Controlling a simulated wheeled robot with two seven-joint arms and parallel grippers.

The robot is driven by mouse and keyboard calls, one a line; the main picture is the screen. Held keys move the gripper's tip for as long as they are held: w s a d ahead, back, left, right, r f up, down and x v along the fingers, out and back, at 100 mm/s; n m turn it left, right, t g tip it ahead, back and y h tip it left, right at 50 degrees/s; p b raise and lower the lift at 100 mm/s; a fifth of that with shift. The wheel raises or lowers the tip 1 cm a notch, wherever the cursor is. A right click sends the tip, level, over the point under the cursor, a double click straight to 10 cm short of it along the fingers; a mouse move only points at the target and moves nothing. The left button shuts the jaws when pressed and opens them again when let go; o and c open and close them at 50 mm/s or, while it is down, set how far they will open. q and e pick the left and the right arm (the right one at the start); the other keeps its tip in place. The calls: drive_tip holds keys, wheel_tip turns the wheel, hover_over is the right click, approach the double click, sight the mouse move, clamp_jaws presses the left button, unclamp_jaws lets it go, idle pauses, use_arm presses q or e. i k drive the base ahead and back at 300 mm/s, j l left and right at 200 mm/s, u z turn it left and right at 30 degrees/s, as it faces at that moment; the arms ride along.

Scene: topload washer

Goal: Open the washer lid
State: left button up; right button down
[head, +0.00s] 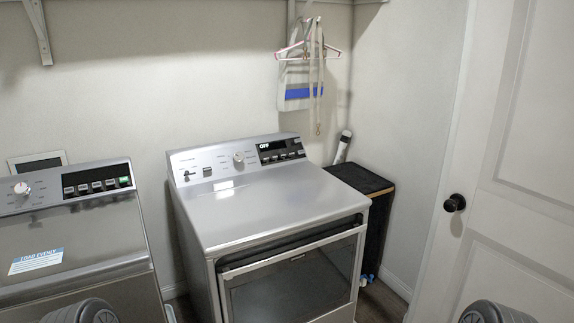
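The washer (75,245) is the grey top-load machine at the left edge of the head view, cut off by the frame. Its lid (95,228) looks shut and lies flat, with a white and blue "LOAD EVENLY" label (36,261) on it. A control panel (70,187) with a white knob and a dark button strip runs along the back. Only rounded dark grey parts of my arms show at the bottom edge, one in front of the washer and one at the right. Neither gripper's fingers show.
A grey front-door dryer (265,205) stands right of the washer with a narrow gap between. A black box-like stand (358,180) is beside it. A white door (520,180) with a black knob (454,203) is at the right. Hangers (308,52) hang on the back wall.

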sight(39, 250)
drive_tip(key=u, duration=1.75)
